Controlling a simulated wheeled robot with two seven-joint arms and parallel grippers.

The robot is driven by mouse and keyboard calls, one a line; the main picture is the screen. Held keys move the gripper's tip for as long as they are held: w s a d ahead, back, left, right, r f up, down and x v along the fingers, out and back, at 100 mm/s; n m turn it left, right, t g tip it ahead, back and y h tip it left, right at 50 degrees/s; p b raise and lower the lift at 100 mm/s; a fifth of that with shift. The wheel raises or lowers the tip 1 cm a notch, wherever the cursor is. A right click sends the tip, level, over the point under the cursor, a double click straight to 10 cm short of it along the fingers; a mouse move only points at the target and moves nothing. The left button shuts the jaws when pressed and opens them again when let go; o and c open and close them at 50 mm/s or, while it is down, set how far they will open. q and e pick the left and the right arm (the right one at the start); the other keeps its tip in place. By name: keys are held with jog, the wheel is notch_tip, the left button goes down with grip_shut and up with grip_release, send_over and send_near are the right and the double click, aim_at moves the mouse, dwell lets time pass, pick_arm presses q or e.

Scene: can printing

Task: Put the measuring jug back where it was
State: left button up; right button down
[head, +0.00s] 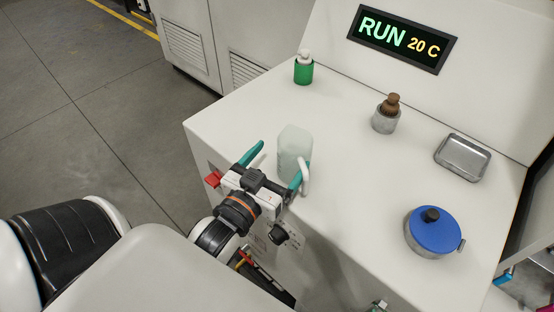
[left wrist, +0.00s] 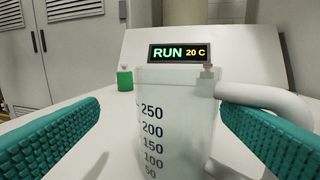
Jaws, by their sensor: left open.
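The measuring jug (head: 295,146) is translucent white with a handle on its right side. It stands upright on the white counter near its front left edge. In the left wrist view the jug (left wrist: 175,120) fills the middle, with volume marks facing me. My left gripper (head: 275,165) is open, its teal fingers to the left and right of the jug. In the left wrist view the left finger (left wrist: 50,140) is clear of the jug, and the right finger (left wrist: 265,140) is close to the handle (left wrist: 265,100). My right gripper is not in view.
On the counter (head: 345,190) stand a green bottle (head: 303,70), a grey jar with a brown brush (head: 385,118), a metal tray (head: 462,158) and a blue-lidded pot (head: 430,232). A display (head: 402,38) reading RUN 20 C is at the back. The counter's middle is clear.

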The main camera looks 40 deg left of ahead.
pick_arm(q)
jog(key=shift+o, duration=0.9)
jog(key=shift+s+p, duration=0.3)
jog(key=s+p, duration=0.3)
jog(key=s, duration=0.8)
jog(key=shift+s+d, duration=0.2)
jog(key=shift+d, duration=0.2)
grip_shut()
